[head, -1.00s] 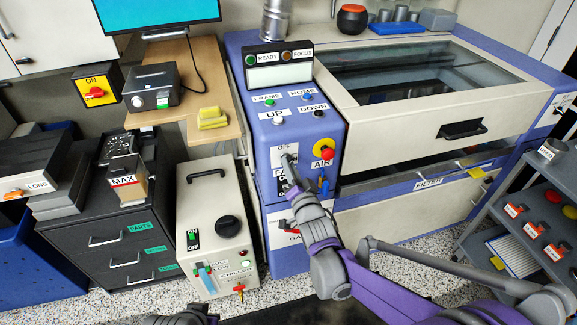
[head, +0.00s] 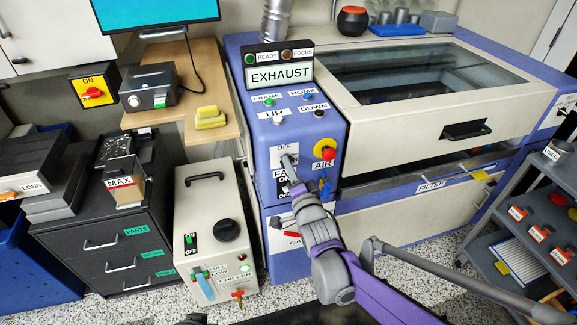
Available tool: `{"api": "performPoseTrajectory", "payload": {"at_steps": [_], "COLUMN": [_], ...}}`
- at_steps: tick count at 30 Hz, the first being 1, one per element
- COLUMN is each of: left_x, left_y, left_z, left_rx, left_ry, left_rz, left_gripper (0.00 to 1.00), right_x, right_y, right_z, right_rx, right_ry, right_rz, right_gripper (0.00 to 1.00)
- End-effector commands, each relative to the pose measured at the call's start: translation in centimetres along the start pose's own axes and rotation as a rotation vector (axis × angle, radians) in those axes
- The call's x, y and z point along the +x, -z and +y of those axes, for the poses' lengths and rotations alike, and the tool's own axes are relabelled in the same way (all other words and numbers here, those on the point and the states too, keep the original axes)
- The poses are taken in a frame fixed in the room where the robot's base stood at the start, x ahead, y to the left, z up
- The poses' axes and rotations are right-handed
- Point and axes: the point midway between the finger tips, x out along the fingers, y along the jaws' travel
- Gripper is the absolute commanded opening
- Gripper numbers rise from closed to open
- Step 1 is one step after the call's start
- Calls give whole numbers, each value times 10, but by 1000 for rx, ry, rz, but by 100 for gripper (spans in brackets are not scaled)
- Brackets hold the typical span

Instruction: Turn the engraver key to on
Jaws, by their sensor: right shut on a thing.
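The blue engraver control panel (head: 335,125) stands in the middle of the head view. Its key switch has an OFF label (head: 284,147) above it. My right gripper (head: 289,161) reaches up from below and is shut on the engraver key, just under that label. The fingers cover the key, so its angle cannot be made out. The display (head: 279,76) above reads EXHAUST.
A red stop button on yellow (head: 325,150) and the AIR label (head: 322,165) sit just right of the key. UP and DOWN buttons (head: 319,113) are above. A cream chiller box (head: 215,190) stands left of the panel. A grey cart (head: 535,215) is at right.

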Motion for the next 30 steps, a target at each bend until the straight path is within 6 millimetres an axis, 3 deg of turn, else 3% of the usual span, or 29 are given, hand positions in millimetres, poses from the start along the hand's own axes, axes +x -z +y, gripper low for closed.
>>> {"api": "performPoseTrajectory", "payload": {"at_steps": [7,21,22,24,28,30], "left_x": [5,30,30,28,28,28], "left_y": [-2,-12,-12,-11,-11,-11], "left_z": [0,0,0,0,0,0], "left_rx": [0,0,0,0,0,0], "left_ry": [0,0,0,0,0,0], "left_rz": [-2,-11,-11,-11,-11,-11], "left_gripper": [0,0,0,0,0,0], "right_x": [0,0,0,0,0,0], "right_y": [-1,-1,-1,0,0,0], "right_z": [1,2,1,0,0,0], "right_rx": [44,365,370,367,366,365], "right_ry": [-1,-1,-1,-1,0,0], "right_rz": [-1,-1,-1,0,0,0], "right_gripper": [0,0,19,32,55,55]}}
